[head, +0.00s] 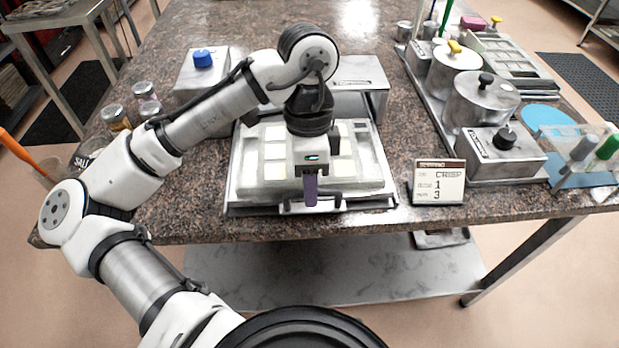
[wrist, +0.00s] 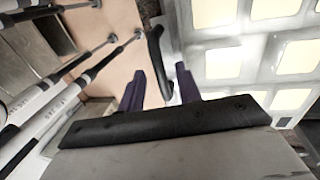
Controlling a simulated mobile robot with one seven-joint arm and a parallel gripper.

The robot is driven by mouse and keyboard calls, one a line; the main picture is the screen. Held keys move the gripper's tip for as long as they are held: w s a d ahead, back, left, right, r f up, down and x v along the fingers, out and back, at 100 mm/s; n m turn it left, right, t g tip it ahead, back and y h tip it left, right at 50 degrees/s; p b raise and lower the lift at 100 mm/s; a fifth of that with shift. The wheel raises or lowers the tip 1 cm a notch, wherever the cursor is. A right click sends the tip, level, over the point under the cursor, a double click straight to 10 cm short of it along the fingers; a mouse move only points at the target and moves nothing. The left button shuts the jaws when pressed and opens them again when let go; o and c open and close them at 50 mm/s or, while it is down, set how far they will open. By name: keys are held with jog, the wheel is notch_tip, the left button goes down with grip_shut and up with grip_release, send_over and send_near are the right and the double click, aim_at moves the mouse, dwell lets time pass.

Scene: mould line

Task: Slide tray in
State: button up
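My gripper (head: 311,190) points down at the tray's front edge, with purple fingers. In the wrist view the two fingers (wrist: 160,90) are apart, and the tray (wrist: 232,60) fills the right side. A dark curved handle (wrist: 156,55) at the tray's edge shows in the gap between them, clear of both fingers; its depth is hard to judge.
Metal canisters (head: 481,98) and a box with a black knob (head: 500,152) stand farther right. A box with a blue knob (head: 203,66) and small jars (head: 147,97) are at the left. Floor lies beyond the table's front edge.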

jog(key=shift+c, duration=0.4)
grip_shut()
